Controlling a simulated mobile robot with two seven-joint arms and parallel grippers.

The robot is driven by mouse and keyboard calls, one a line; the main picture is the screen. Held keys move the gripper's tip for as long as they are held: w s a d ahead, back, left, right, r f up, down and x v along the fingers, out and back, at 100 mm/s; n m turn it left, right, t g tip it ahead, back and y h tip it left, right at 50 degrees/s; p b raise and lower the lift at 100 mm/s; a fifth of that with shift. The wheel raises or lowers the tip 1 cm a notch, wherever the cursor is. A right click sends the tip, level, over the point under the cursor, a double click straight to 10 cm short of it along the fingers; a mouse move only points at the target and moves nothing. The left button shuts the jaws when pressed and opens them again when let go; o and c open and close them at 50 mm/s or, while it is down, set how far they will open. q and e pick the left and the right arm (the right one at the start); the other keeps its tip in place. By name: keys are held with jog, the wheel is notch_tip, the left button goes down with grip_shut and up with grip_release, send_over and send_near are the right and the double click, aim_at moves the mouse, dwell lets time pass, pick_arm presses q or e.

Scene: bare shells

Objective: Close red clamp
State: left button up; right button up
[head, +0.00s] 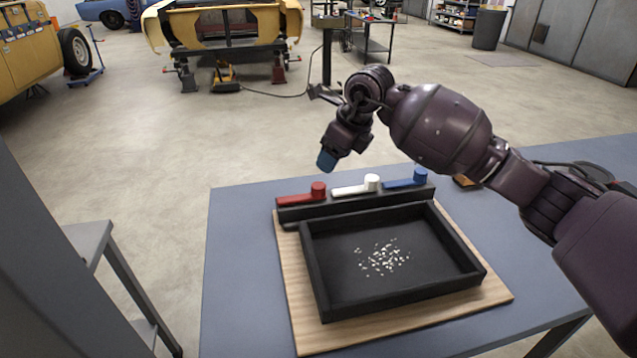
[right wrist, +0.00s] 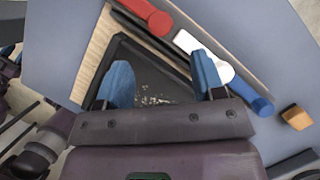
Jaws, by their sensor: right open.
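The red clamp (head: 296,198) is a flat red lever with a round knob at its right end. It sits at the left end of a black rail behind the tray. In the right wrist view the red clamp (right wrist: 146,15) lies at the top, beyond the fingertips. My right gripper (head: 327,160) is raised above the rail, near the red clamp and apart from it. In the right wrist view its two blue fingers (right wrist: 162,78) are spread wide with nothing between them.
A white clamp (head: 352,188) and a blue clamp (head: 403,183) share the rail. A black tray (head: 310,262) with small pale bits stands in front on a wooden board (head: 290,300). A small orange-brown block (right wrist: 297,117) lies right of the rail. The blue-grey table (head: 237,270) is clear at left.

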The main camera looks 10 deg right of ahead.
aim_at(319, 185)
jog(key=b+x, duration=0.1)
jog(key=x, duration=0.8)
jog(key=shift+w+f, duration=0.1)
jog(key=shift+f, duration=0.15)
grip_shut()
